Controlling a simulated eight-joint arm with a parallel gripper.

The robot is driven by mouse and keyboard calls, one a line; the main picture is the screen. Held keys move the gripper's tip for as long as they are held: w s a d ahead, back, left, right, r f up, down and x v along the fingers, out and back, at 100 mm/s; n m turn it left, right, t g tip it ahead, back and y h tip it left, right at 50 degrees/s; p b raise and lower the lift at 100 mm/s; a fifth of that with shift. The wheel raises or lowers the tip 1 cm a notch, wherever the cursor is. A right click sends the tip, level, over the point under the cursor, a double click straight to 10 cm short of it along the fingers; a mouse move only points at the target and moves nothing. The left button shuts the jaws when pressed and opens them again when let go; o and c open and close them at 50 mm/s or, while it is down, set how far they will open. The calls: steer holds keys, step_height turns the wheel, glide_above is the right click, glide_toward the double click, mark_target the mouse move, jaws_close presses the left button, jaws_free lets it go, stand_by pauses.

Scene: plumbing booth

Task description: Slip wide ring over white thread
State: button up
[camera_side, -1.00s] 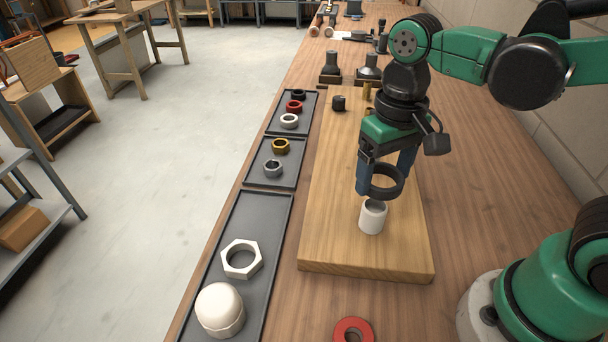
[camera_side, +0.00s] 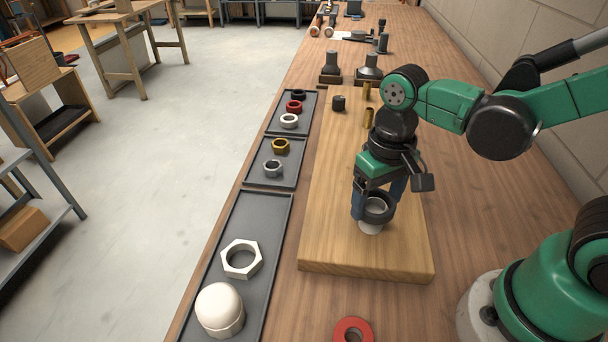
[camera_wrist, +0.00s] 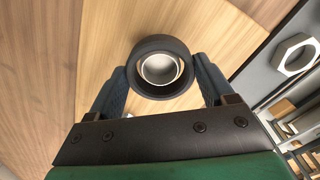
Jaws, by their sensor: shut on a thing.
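The wide ring (camera_side: 379,209) is black and sits between the fingers of my gripper (camera_side: 374,207), which is shut on it. The white thread (camera_side: 370,228) is a short upright white stub on the wooden board. In the side view the ring is around the upper part of the stub, and only the stub's lower part shows beneath it. In the wrist view the ring (camera_wrist: 160,50) encircles the white thread (camera_wrist: 160,68), with the stub's round mouth inside the ring's opening. My gripper's fingers (camera_wrist: 161,85) hold the ring from both sides. Whether ring and stub touch is unclear.
Trays along the left hold a white hex nut (camera_side: 241,260), a white cap (camera_side: 220,310) and several smaller rings and nuts. A red ring (camera_side: 352,331) lies at the front. Brass and dark stubs (camera_side: 368,118) stand farther back on the board (camera_side: 330,220).

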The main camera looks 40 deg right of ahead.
steer(key=shift+f, duration=0.15)
steer(key=o, duration=1.1)
steer(key=shift+o, duration=0.2)
steer(key=shift+r, duration=2.55)
steer(key=shift+w+d+r+n+t, duration=0.3)
steer(key=shift+w+d+t, duration=0.3)
steer(key=shift+t, duration=0.6)
steer(key=shift+w+d+r+n+t, duration=0.3)
steer(key=shift+d+t, duration=0.4)
steer(key=shift+t, duration=0.5)
steer(key=shift+w+d+r+n+t, duration=0.3)
steer(key=shift+w+d+t, duration=0.3)
steer(key=shift+t, duration=0.6)
